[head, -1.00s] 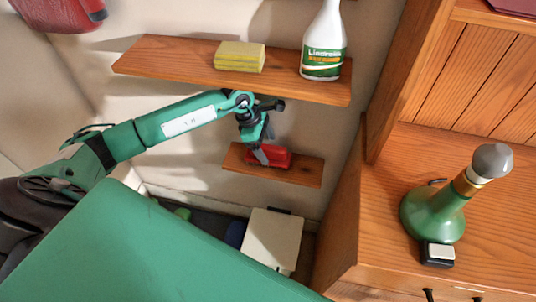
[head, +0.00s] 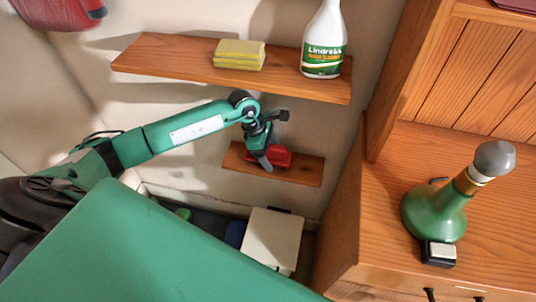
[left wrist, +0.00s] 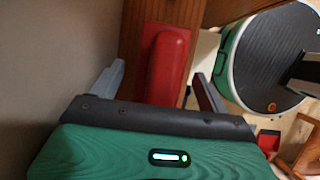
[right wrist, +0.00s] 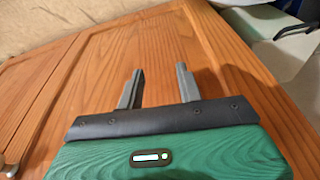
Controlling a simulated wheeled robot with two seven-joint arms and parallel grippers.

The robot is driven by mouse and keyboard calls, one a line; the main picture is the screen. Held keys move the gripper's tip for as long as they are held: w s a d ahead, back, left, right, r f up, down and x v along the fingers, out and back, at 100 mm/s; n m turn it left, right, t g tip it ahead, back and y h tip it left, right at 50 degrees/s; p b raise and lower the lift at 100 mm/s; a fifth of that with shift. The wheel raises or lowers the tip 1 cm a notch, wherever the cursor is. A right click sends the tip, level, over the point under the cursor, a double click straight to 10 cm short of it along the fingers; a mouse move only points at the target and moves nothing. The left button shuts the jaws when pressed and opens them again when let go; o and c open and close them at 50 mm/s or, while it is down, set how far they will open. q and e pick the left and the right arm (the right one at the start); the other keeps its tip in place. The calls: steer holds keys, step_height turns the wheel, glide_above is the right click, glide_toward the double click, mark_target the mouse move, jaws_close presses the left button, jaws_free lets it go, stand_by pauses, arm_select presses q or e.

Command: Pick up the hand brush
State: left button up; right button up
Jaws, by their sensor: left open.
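The red hand brush (head: 281,157) lies on the small lower wooden shelf (head: 306,174). In the head view my left gripper (head: 264,163) is at the brush's left end and covers part of it. In the left wrist view the brush (left wrist: 168,66) shows between the two spread fingers of my left gripper (left wrist: 158,76), with a gap on each side. The left gripper is open and empty. My right gripper (right wrist: 158,72) shows only in its own wrist view, open and empty in front of a wooden panel.
A long upper shelf (head: 165,62) with a yellow sponge (head: 239,55) and a spray bottle (head: 324,42) is above the left gripper. A wooden cabinet (head: 480,232) at the right bears a green bottle (head: 434,212). A pale box (head: 272,240) stands below the small shelf.

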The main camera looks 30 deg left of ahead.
stand_by(0.3)
arm_select(q)
steer(key=c, duration=1.1)
